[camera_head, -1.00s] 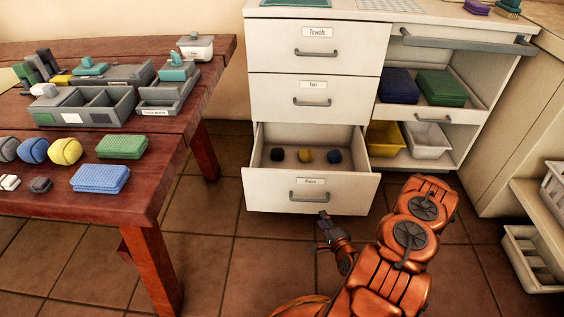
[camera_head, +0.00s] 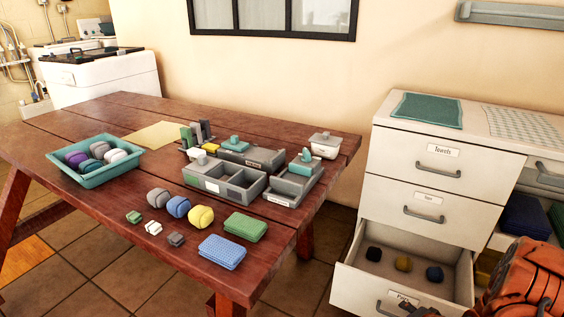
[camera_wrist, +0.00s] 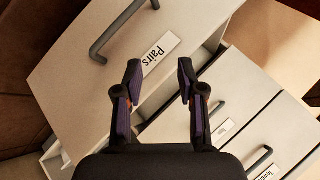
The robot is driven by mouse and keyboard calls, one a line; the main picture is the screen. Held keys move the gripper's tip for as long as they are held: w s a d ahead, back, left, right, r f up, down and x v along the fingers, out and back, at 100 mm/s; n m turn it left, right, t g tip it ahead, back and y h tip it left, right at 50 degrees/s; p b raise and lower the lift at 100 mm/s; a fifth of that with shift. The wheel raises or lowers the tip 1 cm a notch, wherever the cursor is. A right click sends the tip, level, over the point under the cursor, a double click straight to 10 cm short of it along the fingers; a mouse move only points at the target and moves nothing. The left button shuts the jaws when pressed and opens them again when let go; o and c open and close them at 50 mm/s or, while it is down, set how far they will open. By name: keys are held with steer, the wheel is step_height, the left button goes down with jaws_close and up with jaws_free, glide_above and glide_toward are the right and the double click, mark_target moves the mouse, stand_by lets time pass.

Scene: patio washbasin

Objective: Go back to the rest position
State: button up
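My gripper (camera_wrist: 160,68) is open and empty in the wrist view, its two dark fingers apart in front of the white drawer front labelled "Pairs" (camera_wrist: 80,65). In the head view my orange arm shows only at the lower right corner, and most of the gripper is out of that picture. The Pairs drawer (camera_head: 385,305) is pulled open at the bottom of the white cabinet (camera_head: 470,140).
A wooden table (camera_head: 120,230) stands left of the cabinet. A tiled floor gap separates table and cabinet.

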steer(key=s+a+r+n+g+h+p, duration=0.1)
steer(key=s+a+r+n+g+p, duration=0.3)
steer(key=r, duration=0.8)
steer(key=s+a+r+n+g+p, duration=0.1)
steer(key=a+r+p, duration=0.3)
steer(key=r, duration=0.9)
steer(key=s+a+r+n+g+h+p, duration=0.15)
steer(key=r+p, duration=0.45)
steer(key=r, duration=0.6)
steer(key=s+a+r+n+g+y+p, duration=0.1)
steer(key=s+a+r+n+g+p, duration=0.1)
steer(key=s+a+r+p, duration=0.3)
steer(key=s+a+r+n+g+y+p, duration=0.1)
steer(key=s+a+r+n+g+p, duration=0.2)
steer(key=s+a+r, duration=1)
steer(key=s+r+p, duration=0.2)
steer(key=s+r, duration=0.3)
steer(key=s, duration=0.2)
steer(key=shift+s+r, duration=0.15)
steer(key=shift+r, duration=0.2)
steer(key=shift+y, duration=0.25)
